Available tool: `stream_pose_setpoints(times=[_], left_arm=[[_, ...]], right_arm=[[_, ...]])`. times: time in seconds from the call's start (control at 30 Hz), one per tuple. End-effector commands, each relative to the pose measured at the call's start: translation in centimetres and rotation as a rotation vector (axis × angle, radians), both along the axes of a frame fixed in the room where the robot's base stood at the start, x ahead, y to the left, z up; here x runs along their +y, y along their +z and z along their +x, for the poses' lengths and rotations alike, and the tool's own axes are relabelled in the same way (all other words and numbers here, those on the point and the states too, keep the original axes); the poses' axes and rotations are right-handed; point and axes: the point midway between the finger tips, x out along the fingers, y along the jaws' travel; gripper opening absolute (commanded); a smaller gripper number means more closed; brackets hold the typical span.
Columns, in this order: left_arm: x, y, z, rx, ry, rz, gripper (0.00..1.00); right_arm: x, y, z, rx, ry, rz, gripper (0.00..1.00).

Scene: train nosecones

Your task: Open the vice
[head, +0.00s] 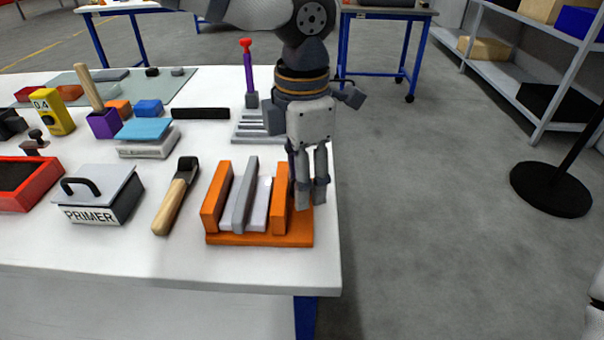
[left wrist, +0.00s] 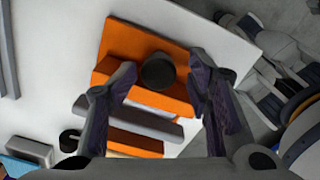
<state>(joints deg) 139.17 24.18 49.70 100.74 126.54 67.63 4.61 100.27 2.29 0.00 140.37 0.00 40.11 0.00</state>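The orange vice (head: 258,240) sits at the right front corner of the white table, with a grey upright jaw plate (head: 244,195) between its orange end walls. It also shows in the left wrist view (left wrist: 150,40). My left gripper (head: 310,190) points down at the vice's right wall. Its two fingers are apart in the left wrist view (left wrist: 168,98). The vice's dark round knob (left wrist: 158,73) shows between the fingers, nearer the left one; I cannot tell whether they touch it. In the head view the fingers largely hide the knob.
Left of the vice lie a wooden-handled tool (head: 174,198) and a box labelled PRIMER (head: 97,198). A grey slotted stand (head: 255,127) with a purple and red tool is behind. The table's right edge is close beside my left gripper, with open floor beyond.

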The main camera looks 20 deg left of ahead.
Motion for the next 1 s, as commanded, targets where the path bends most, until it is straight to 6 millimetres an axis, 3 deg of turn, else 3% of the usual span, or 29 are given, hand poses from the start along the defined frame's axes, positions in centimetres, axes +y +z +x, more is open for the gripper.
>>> stream_pose_setpoints(times=[0.27, 0.5, 0.63, 0.97, 1.0], left_arm=[[0.1, 0.9, 0.1, -0.002, 0.003, 0.002, 0.48], [0.0, 5.6, 0.1, -0.005, 0.002, 0.000, 0.48], [0.0, 7.3, 0.1, -0.003, 0.001, 0.001, 0.48], [-0.1, 8.0, 0.0, 0.000, -0.001, 0.001, 0.48], [-0.1, 8.0, 0.0, 0.000, -0.001, 0.001, 0.41]], right_arm=[[0.0, 0.0, 0.0, -0.001, 0.000, 0.000, 0.40], [0.0, 0.0, 0.0, -0.001, 0.000, 0.000, 0.40], [0.0, 0.0, 0.0, -0.001, 0.000, 0.000, 0.40], [0.0, 0.0, 0.0, 0.000, 0.000, 0.000, 0.40], [0.0, 0.0, 0.0, 0.000, 0.000, 0.000, 0.40]])
